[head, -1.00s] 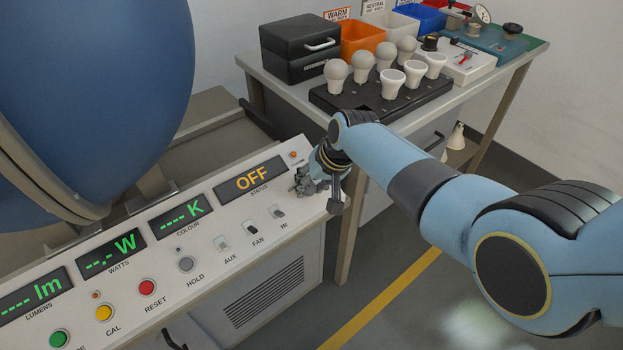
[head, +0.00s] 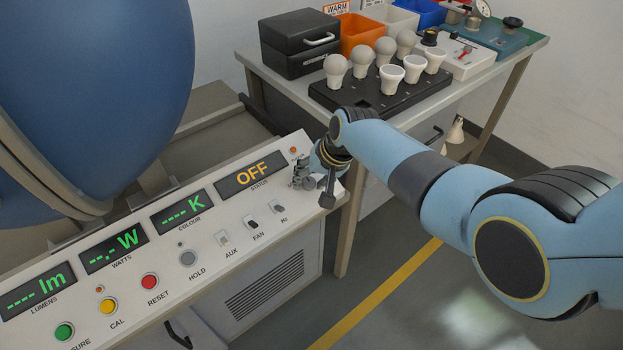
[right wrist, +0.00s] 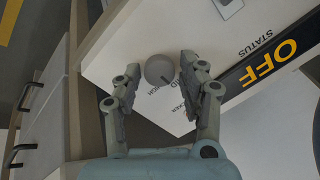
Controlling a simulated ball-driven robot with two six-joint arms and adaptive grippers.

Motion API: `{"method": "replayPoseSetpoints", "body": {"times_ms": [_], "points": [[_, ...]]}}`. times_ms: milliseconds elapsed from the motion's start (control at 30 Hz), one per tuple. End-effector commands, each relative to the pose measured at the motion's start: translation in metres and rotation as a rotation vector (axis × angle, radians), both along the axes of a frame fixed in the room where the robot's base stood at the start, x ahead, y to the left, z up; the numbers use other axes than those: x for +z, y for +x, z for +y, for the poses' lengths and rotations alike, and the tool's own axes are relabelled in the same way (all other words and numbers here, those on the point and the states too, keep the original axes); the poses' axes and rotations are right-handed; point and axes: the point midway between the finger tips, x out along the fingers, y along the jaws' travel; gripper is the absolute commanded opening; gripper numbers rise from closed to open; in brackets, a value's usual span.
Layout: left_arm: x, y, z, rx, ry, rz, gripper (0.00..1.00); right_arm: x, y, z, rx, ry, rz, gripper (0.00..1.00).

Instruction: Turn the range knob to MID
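The range knob (right wrist: 160,70) is a round grey knob on the white panel (right wrist: 110,62) in the right wrist view. A short dark mark shows at its lower right edge. Printed words beside it are partly covered, so I cannot read its setting for certain. My right gripper (right wrist: 159,64) is open, with one finger on each side of the knob and a small gap showing on both sides. In the head view my right gripper (head: 303,178) is at the right end of the panel and hides the knob. My left gripper is not in view.
The OFF status display (head: 252,173) is left of the gripper. Several toggle switches (head: 250,221) and the red RESET button (head: 149,281) are along the panel. A bench (head: 462,98) with a black bulb tray (head: 345,103) stands behind my right arm. A large blue sphere (head: 100,95) is at left.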

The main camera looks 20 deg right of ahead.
Motion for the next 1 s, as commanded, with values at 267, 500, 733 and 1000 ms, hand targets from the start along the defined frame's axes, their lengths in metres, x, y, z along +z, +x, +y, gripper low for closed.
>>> {"method": "replayPoseSetpoints", "body": {"times_ms": [267, 500, 733, 1000], "points": [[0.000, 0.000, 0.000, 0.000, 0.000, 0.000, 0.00, -0.001, -0.001, 0.000, 0.000, 0.000, 0.002, 0.53], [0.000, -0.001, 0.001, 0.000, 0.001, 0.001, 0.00, 0.007, -0.004, -0.002, 0.000, 0.000, 0.001, 0.53], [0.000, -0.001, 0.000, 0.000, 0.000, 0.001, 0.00, 0.040, -0.017, -0.010, 0.000, 0.000, -0.002, 0.53], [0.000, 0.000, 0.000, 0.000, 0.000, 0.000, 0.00, 0.086, -0.036, -0.022, 0.000, -0.002, -0.001, 0.53]]}}
